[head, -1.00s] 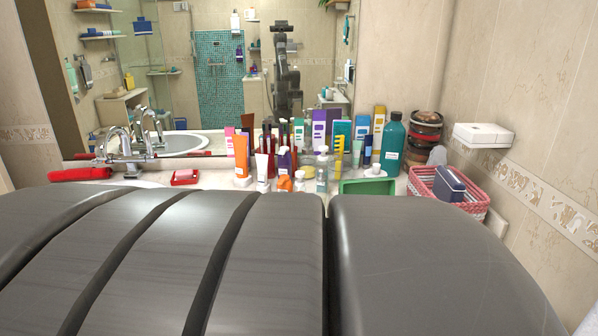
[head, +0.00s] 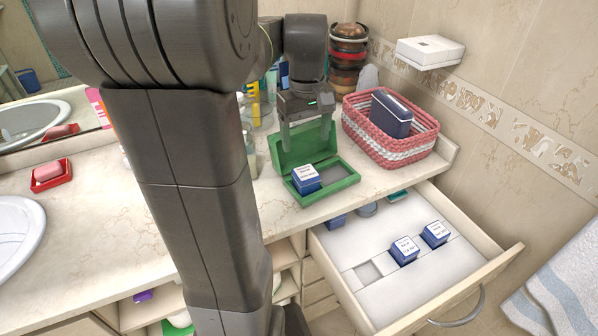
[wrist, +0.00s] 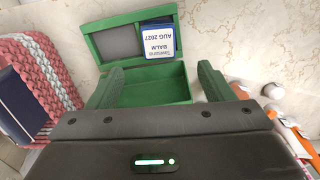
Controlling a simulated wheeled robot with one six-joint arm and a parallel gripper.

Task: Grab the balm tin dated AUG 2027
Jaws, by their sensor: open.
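A blue balm tin with a white top label (head: 305,175) sits in the left compartment of an open green box (head: 340,184) on the counter. The box's other compartment is empty. My gripper (head: 307,143) is open and empty, pointing down above the back of the box, by its raised lid. In the wrist view its fingers (wrist: 158,85) stand apart, with the tin ahead of them and not between them.
More blue tins (head: 403,250) (head: 434,234) sit in an open drawer (head: 375,305) below the counter. A pink woven basket (head: 395,150) holding a dark blue case stands right of the box. Bottles crowd left of the gripper.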

